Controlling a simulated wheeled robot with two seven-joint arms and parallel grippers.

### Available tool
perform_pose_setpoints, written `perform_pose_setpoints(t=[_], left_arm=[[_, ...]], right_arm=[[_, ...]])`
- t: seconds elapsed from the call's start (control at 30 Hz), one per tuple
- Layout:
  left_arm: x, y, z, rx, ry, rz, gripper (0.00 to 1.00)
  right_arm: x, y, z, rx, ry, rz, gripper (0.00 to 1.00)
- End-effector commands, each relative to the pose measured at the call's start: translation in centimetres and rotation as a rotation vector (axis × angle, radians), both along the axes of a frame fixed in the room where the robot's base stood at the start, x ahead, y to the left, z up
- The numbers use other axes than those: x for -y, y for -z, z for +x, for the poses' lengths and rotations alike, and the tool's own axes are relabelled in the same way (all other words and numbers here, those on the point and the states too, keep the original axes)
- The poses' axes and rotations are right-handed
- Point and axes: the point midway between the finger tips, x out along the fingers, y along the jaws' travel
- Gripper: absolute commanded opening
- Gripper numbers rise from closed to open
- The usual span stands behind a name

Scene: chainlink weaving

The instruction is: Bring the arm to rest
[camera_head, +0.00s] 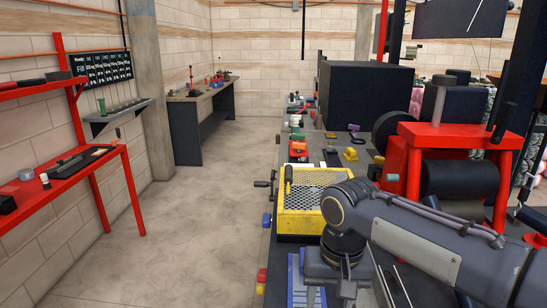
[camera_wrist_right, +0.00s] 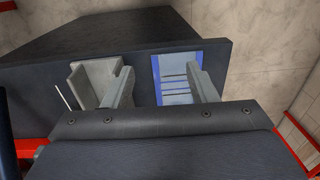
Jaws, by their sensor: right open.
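My right arm (camera_head: 420,235) comes in from the right in the head view and bends down over the front of the dark workbench. My right gripper (camera_wrist_right: 163,90) shows in the right wrist view with its two fingers apart and nothing between them touching both. The fingers point over the bench near a blue and white striped piece (camera_wrist_right: 176,78) and a grey angular holder (camera_wrist_right: 90,84). In the head view the right fingertips are hidden or too unclear to make out. My left gripper is not in view.
A yellow crate with wire mesh (camera_head: 286,222) stands on the bench just beyond my arm. A red frame machine (camera_head: 455,135) stands to the right. Red shelves (camera_head: 100,165) line the left wall. The floor (camera_head: 190,240) between is clear.

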Motion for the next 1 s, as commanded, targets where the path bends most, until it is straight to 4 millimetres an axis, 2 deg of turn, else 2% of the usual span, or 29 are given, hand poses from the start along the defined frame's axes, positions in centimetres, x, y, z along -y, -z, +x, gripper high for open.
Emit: perform_pose_setpoints(t=[0.17,0.37,0.47,0.63,0.8,1.0], left_arm=[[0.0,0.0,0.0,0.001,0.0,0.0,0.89],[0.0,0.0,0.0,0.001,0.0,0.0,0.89],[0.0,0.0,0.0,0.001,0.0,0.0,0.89],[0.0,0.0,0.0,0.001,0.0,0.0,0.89],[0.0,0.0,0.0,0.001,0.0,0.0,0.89],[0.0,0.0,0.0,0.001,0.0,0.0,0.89]], right_arm=[[2.1,-0.1,-1.5,0.026,0.001,0.042,0.52],[5.2,0.4,-4.2,0.08,0.009,0.112,0.52],[6.9,0.9,-6.2,0.122,0.017,0.155,0.52],[9.6,3.0,-11.1,0.246,0.049,0.243,0.52],[10.4,5.7,-14.9,0.381,0.084,0.295,0.52],[10.3,7.2,-16.4,0.455,0.1,0.31,0.52]])
